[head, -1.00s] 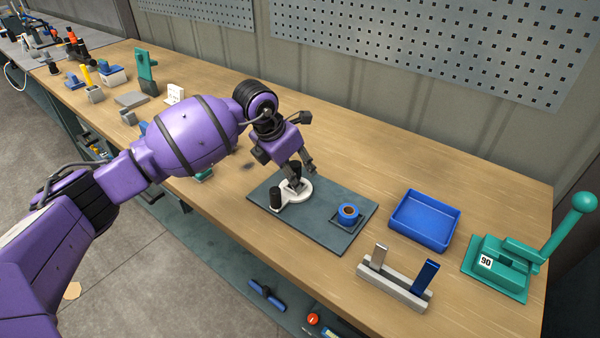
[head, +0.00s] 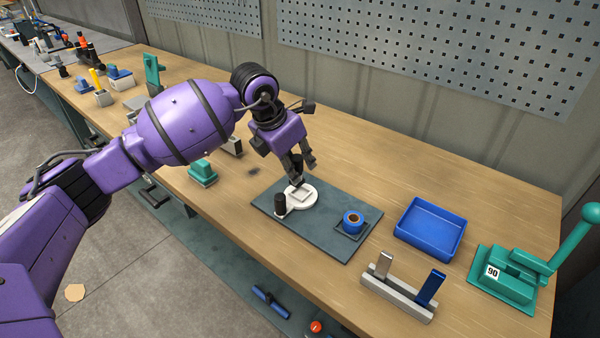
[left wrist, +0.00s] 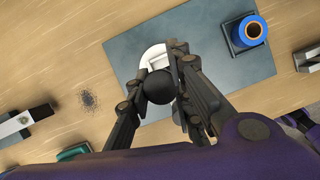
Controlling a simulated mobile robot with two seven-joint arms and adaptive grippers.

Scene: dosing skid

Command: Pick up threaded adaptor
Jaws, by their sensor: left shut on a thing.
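In the left wrist view the adaptor (left wrist: 160,87) shows as a black round end between the two fingers. The fingers hide part of the adaptor, and no thread can be made out. My right gripper is not in view.
The fixture sits on a dark grey mat (head: 327,238) with a blue ring (head: 352,219) in a holder. A blue tray (head: 430,229), a grey rack (head: 397,298) and a green lever press (head: 505,277) stand to the right. Bare bench lies behind the mat.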

